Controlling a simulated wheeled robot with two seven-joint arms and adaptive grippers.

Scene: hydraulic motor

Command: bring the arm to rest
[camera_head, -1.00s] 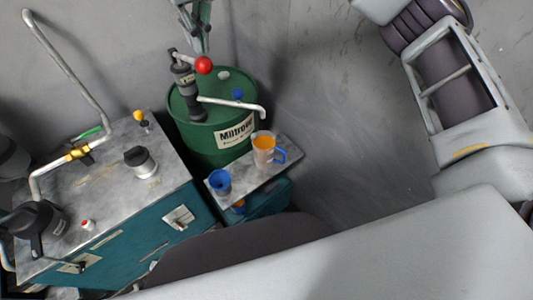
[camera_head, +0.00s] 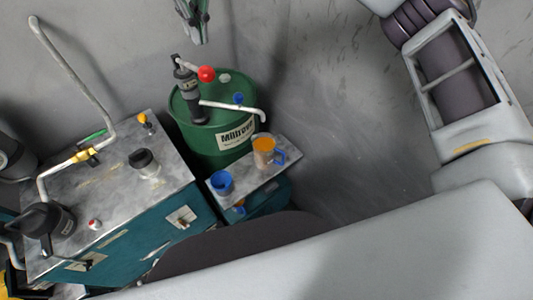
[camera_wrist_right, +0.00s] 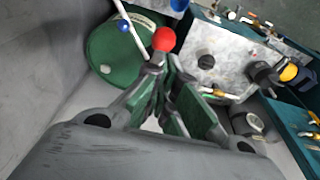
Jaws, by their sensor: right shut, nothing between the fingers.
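My right gripper (camera_head: 203,42) hangs at the top of the head view, its fingers together and empty. It is above and apart from the hand pump's red knob (camera_head: 207,74) on the green drum (camera_head: 195,140). In the right wrist view the closed fingers (camera_wrist_right: 172,62) point toward the drum (camera_wrist_right: 108,62), and the red knob (camera_wrist_right: 164,39) shows just past the fingertips. The knob looks close there, but the gap is hard to judge. My left gripper is not in view.
A teal cabinet (camera_head: 125,245) with a grey top, bent pipe (camera_head: 75,75) and black cap (camera_head: 144,160) stands left. A small shelf (camera_head: 284,160) holds a jug of orange liquid (camera_head: 263,146) and a blue cup (camera_head: 221,182). The floor right of the drum is clear.

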